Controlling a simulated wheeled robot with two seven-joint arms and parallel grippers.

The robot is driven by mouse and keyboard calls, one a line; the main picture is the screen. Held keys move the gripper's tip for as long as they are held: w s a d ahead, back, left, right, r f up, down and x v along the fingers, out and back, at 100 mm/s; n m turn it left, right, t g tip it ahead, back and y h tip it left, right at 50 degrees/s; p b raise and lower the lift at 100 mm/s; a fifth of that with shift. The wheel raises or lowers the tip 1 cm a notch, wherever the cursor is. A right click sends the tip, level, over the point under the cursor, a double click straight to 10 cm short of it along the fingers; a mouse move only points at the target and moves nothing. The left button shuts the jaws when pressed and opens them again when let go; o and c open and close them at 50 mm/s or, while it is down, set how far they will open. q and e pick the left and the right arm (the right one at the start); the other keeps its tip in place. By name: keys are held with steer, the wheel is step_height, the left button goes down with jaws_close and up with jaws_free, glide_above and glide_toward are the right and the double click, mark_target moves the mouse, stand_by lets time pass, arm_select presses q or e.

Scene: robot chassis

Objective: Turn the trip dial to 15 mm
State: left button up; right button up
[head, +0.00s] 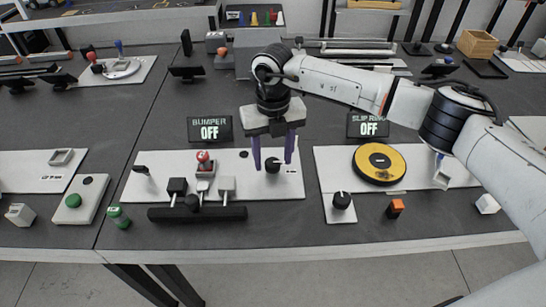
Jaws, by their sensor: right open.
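A black round dial (273,166) stands on the right part of the white bumper panel (232,166). My right gripper (273,161) comes down over it from above, its two purple fingers open, one to each side of the dial. I cannot tell whether the fingers touch it. The dial's scale and setting are too small to read, and no trip label is legible. Another black knob (341,200) stands on the white panel to the right. A display (209,130) behind the bumper panel reads BUMPER OFF. My left gripper is not in view.
A yellow disc (379,163) lies to the right, below a second display (367,125) reading OFF. An orange cube (395,208) sits near the front edge.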

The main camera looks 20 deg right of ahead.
mark_target(273, 163)
step_height(273, 163, up, 10)
steer(key=shift+f+b, duration=0.2)
steer(key=shift+b, duration=0.15)
